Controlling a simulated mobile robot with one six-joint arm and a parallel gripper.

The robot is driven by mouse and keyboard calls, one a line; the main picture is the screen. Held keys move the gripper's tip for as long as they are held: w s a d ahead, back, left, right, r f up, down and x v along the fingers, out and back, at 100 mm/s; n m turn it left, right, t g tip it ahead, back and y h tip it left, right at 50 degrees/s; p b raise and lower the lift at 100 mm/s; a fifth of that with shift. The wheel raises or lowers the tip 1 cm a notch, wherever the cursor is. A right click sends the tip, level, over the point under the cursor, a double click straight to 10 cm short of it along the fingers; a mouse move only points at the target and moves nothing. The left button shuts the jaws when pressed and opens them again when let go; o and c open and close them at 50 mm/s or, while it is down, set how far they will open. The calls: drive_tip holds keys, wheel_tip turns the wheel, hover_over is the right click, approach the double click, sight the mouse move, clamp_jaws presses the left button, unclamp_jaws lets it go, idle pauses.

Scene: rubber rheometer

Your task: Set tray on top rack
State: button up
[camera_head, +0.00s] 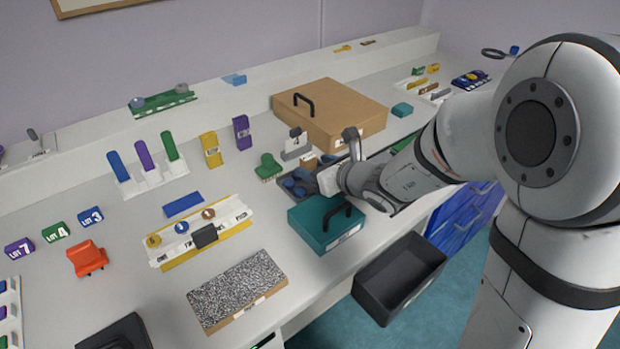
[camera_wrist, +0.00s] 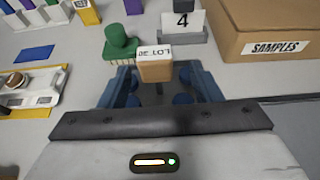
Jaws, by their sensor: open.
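My gripper (camera_head: 296,182) reaches in from the right, low over the middle of the bench, with its jaws apart. In the wrist view my gripper (camera_wrist: 158,82) shows blue fingers on either side of a dark grey surface. This surface seems to be the dark grey tray (camera_head: 282,188), largely hidden by my gripper. A tan block (camera_wrist: 155,70) with an upside-down lot label stands just ahead of the fingers. I cannot tell whether it is on the tray or beyond it. I cannot make out a top rack for certain.
A teal box with a handle (camera_head: 322,226) stands just in front of my gripper. A large cardboard box (camera_head: 335,110), a green piece (camera_head: 268,167) and a number 4 sign (camera_wrist: 183,22) are behind it. A black open bin (camera_head: 400,275) is off the bench's front edge.

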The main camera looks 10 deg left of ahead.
drive_tip(key=x, duration=0.4)
drive_tip(key=shift+w+a, duration=0.1)
drive_tip(key=shift+a, duration=0.35)
drive_tip(key=c, duration=1.2)
clamp_jaws()
drive_tip(key=shift+r, duration=0.15)
